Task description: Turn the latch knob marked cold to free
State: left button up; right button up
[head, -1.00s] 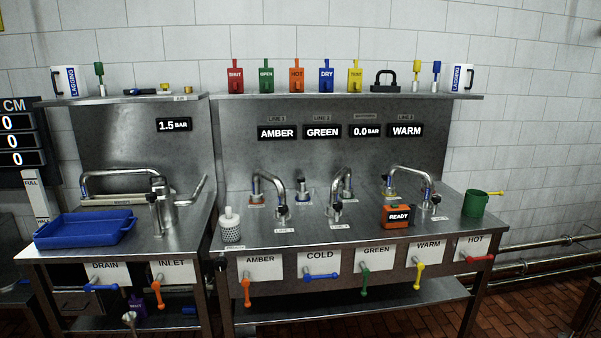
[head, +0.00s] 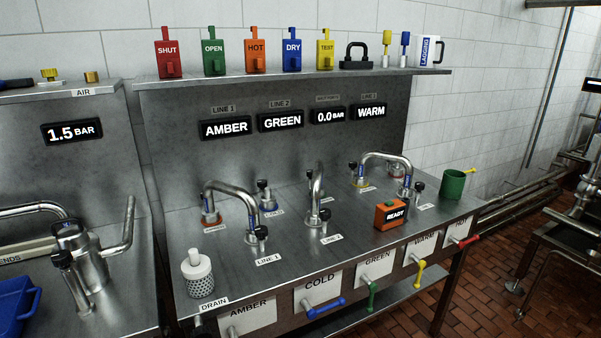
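A white plate marked COLD (head: 319,289) is on the front panel of the right-hand bench, with a blue lever handle (head: 327,308) below it, lying roughly sideways. On the bench top, a small black-topped knob (head: 263,185) stands behind the line 1 spout, by a small blue label (head: 274,211) that is too small to read surely. I cannot tell from its shape how the latch knob is set. Neither of my grippers is in view.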

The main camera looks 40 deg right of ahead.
aim_at(262, 184)
jog(key=z, duration=0.9)
jog(key=i, duration=0.8)
jog(key=z, duration=1)
